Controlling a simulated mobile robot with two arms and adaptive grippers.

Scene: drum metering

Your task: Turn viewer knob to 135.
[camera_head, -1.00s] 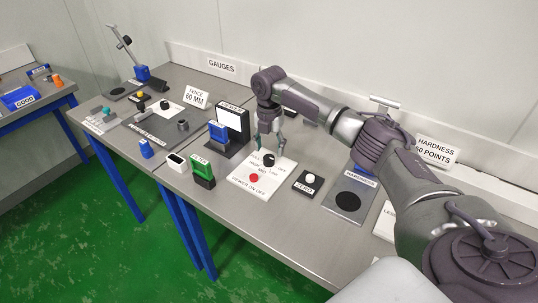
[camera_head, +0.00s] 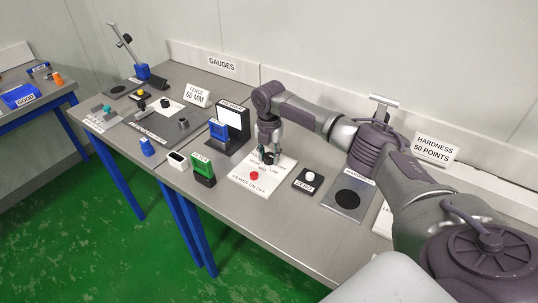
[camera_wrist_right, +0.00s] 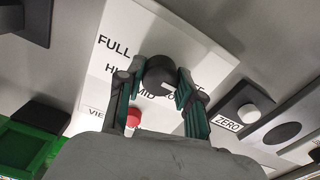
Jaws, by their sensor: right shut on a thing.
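The viewer knob (camera_wrist_right: 160,74) is a round black knob on a white panel (camera_wrist_right: 100,62) marked FULL, HI, MID and more words partly covered by my fingers. A small white mark shows on the knob's rim, toward the lower right in the wrist view. My right gripper (camera_wrist_right: 159,82) is shut on the knob, one finger on each side. In the head view the right gripper (camera_head: 269,156) points down at the panel and mostly hides the knob. No number for the knob's setting is readable. My left gripper is not in view.
A red button (camera_head: 254,175) sits on the same panel, close to the knob. The ZERO box (camera_head: 307,180) with a white button stands to the right, then the hardness plate (camera_head: 348,199). The lit viewer screen (camera_head: 230,119) stands behind left. A green block (camera_head: 203,170) is at left.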

